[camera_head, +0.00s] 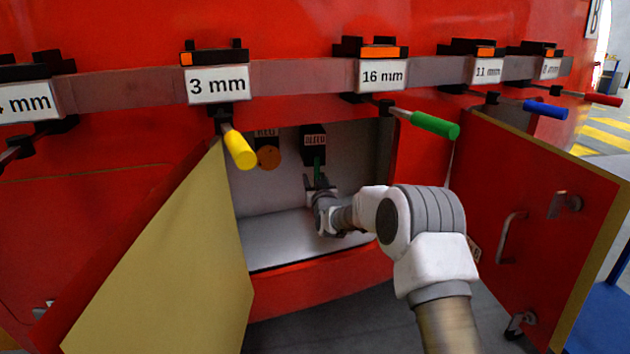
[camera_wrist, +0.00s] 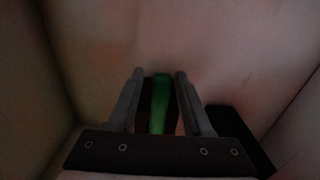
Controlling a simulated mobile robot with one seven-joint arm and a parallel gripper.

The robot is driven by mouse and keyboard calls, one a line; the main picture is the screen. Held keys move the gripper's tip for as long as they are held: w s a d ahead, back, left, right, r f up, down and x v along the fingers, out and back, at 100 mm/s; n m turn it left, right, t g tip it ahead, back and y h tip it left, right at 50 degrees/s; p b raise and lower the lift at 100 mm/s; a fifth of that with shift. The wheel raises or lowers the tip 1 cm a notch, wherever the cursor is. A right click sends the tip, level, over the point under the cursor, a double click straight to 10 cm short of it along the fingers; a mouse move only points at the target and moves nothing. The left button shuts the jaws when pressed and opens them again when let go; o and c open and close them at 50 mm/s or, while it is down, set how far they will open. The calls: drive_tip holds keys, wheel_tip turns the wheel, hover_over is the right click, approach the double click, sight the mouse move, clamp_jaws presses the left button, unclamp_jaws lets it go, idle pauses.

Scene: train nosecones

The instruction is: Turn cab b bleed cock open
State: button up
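The bleed cock is a black block (camera_head: 314,143) with a small white label, on the back wall inside the open red cabinet in the head view. Its green handle (camera_head: 318,168) hangs down from the block. My gripper (camera_head: 319,183) reaches into the cabinet from the right, at the lower part of the handle. In the wrist view, the green handle (camera_wrist: 160,103) stands between the two fingers of my gripper (camera_wrist: 160,85). Gaps show on both sides of the handle, so the fingers are open around it. The handle's lower end is hidden by the gripper.
An orange round knob (camera_head: 268,157) with a label is left of the bleed cock. Open doors flank the cabinet, the left one (camera_head: 175,260) and the right one (camera_head: 540,215). Yellow (camera_head: 239,149) and green (camera_head: 434,125) tool handles stick out from the rail (camera_head: 300,79) above.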

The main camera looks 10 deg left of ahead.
clamp_jaws()
idle(1.3)
